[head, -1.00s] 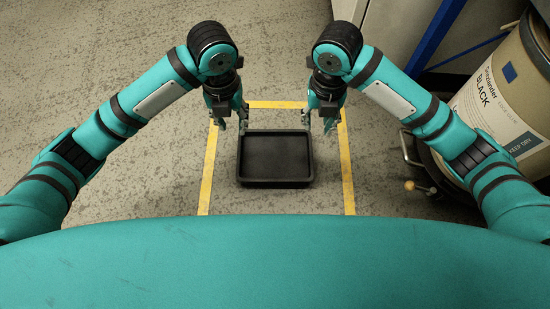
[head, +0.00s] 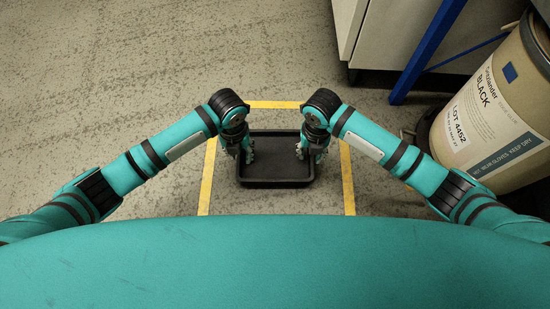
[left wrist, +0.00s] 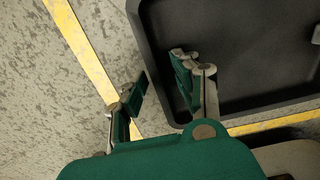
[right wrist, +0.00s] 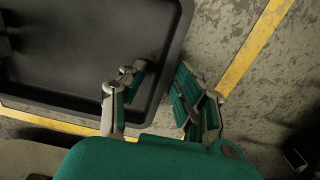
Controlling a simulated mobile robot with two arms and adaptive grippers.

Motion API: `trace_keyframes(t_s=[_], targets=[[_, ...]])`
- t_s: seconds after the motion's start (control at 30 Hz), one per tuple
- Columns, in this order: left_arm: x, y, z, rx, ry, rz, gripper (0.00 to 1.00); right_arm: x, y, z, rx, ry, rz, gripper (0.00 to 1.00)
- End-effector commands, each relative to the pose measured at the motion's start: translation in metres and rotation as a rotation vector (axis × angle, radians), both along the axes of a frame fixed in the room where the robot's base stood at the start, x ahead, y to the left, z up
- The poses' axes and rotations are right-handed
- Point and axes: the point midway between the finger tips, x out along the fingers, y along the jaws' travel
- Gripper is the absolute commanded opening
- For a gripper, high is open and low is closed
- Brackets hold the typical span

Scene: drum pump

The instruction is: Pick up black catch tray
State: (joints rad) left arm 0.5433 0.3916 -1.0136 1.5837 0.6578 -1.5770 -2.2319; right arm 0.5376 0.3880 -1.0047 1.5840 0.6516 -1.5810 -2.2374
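The black catch tray (head: 275,170) is a shallow rectangular tray on the floor inside a yellow taped outline. My left gripper (head: 242,152) is at the tray's left side, and my right gripper (head: 310,150) is at its right side. In the left wrist view, the left gripper (left wrist: 160,88) is open, one finger over the tray (left wrist: 240,50) and the other outside its wall. In the right wrist view, the right gripper (right wrist: 157,88) is open, one finger over the tray (right wrist: 80,50) and the other outside its rim. Contact with the walls cannot be told.
Yellow floor tape (head: 208,175) frames the tray. A drum (head: 490,110) labelled BLACK stands at the right. A blue post (head: 425,50) and a grey cabinet (head: 385,35) are at the upper right. The floor at the left (head: 100,90) is clear.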

Motion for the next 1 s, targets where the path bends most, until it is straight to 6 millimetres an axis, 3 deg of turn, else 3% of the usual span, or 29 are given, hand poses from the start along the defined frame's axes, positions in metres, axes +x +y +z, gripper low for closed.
trace_keyframes(t_s=[0.33,0.57,1.0], targets=[[-0.0003,0.0001,-0.0031,0.000,0.000,0.000,0.31,-0.0003,-0.0002,-0.0033,0.000,0.001,0.000,0.31],[-0.0002,0.0001,-0.0029,0.000,0.000,0.000,0.01,-0.0002,-0.0002,-0.0030,0.000,0.000,0.000,0.01],[-0.0001,0.0003,-0.0027,0.000,0.000,0.001,0.00,-0.0001,-0.0002,-0.0028,0.000,0.000,-0.001,0.00]])
